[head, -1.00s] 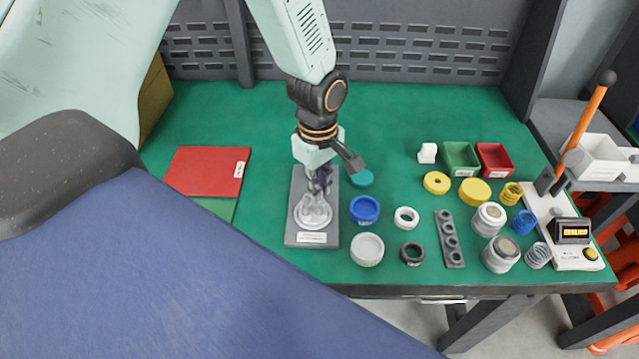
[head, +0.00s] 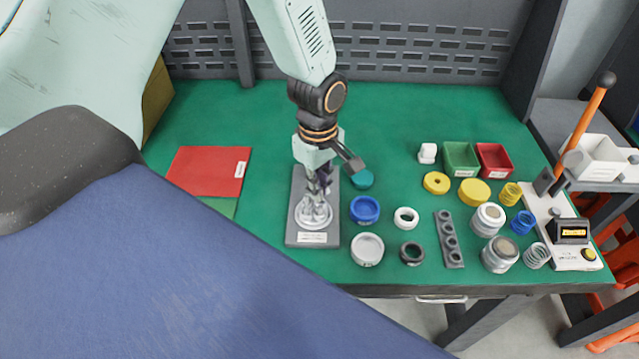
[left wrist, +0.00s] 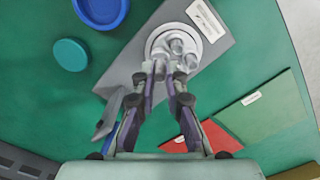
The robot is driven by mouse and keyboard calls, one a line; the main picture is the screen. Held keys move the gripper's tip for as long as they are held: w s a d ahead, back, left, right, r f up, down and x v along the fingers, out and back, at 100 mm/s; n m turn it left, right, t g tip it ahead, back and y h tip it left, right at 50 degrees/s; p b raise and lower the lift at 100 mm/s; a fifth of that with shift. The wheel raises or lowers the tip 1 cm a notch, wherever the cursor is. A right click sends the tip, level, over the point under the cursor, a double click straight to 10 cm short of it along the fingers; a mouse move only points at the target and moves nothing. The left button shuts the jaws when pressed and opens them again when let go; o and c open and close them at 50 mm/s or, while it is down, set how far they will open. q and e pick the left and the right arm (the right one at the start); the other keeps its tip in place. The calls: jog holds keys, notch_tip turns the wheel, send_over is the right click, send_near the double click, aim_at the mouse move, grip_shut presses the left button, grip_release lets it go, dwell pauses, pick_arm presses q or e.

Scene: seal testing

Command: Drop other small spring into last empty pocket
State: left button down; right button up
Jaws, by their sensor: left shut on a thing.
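My left gripper (head: 318,186) points down over a round pale fixture (head: 303,221) on a grey base plate (head: 296,238). In the left wrist view its fingers (left wrist: 168,74) are close together at the near edge of the fixture (left wrist: 198,28). They are shut on a small, pale thing, apparently a small spring, mostly hidden by the fingertips. Several pale, shiny upright pieces (left wrist: 178,46) stand in the fixture's pockets. Whether the held spring is inside a pocket or just above it I cannot tell. My right gripper is not in view.
Right of the plate are a blue ring cup (head: 365,209), a white cup (head: 367,249), a teal disc (head: 362,179) and a grey holed strip (head: 449,239). Larger springs (head: 537,256) and a tester (head: 573,232) stand far right. A red sheet (head: 205,171) lies left.

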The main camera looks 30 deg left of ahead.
pick_arm(q)
jog(key=shift+f, duration=0.4)
dwell(0.5)
jog(key=c, duration=1.7)
grip_release()
jog(key=shift+r+p, duration=1.8)
jog(key=shift+p, duration=0.35)
jog(key=shift+o, duration=0.4)
jog(key=o, duration=0.5)
